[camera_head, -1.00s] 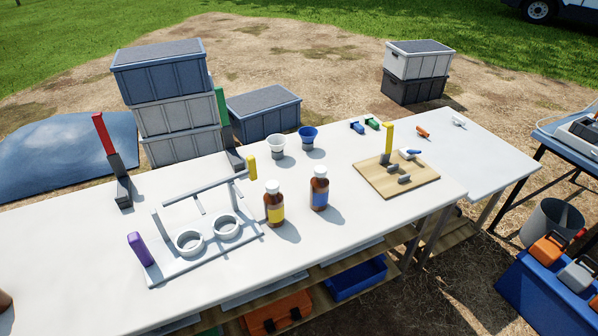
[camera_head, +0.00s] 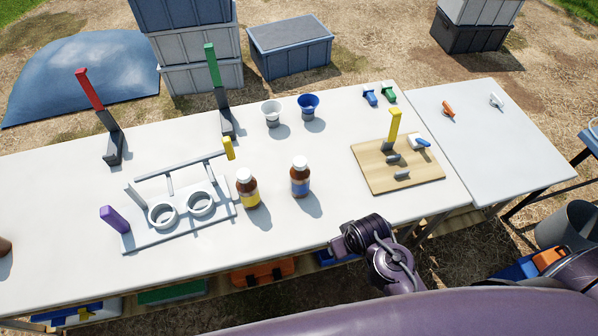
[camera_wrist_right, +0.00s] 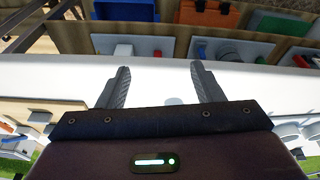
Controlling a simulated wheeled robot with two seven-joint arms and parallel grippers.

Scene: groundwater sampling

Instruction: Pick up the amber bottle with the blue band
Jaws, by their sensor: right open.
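The amber bottle with the blue band (camera_head: 300,187) stands upright on the white table, with a white cap. To its left, and apart from it, stands a similar amber bottle with a yellow band (camera_head: 247,188). My right gripper (camera_wrist_right: 160,75) is open in the right wrist view, with nothing between its fingers. In the head view my right arm's wrist is at the table's front edge, below and to the right of the blue-band bottle and clear of it. Its fingers are hard to make out there. My left gripper is not in view.
A rack with two rings (camera_head: 230,211) stands left of the bottles. Two cups, white (camera_head: 271,112) and blue (camera_head: 308,105), stand behind them. A wooden board (camera_head: 425,179) with a yellow upright lies to the right. The table in front of the blue-band bottle is clear.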

